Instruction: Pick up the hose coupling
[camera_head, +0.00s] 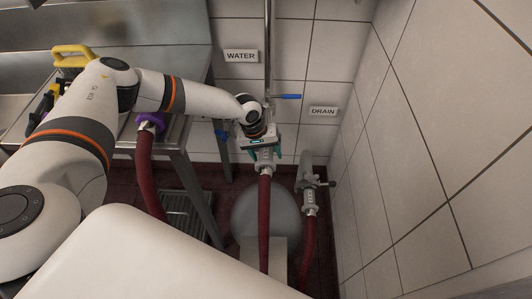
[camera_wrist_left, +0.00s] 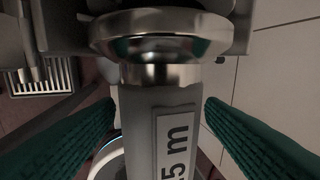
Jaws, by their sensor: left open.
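The hose coupling (camera_head: 265,169) is a grey fitting at the top of a dark red hose (camera_head: 264,220), hanging upright against the back wall under the WATER sign. My left gripper (camera_head: 262,157) is at the coupling in the head view. In the left wrist view the coupling's grey body (camera_wrist_left: 140,120) carries a label ending in "5 m", below a chrome collar (camera_wrist_left: 160,40). The open teal fingers of my left gripper (camera_wrist_left: 159,104) stand on either side of it, with a visible gap at each tip. My right gripper is not in view.
A second red hose with a grey fitting (camera_head: 309,197) hangs at the DRAIN sign (camera_head: 323,111), close to the right wall. A third red hose (camera_head: 146,175) hangs from a purple part (camera_head: 150,120) by the steel table at left. A blue-handled valve (camera_head: 287,97) sits above my gripper.

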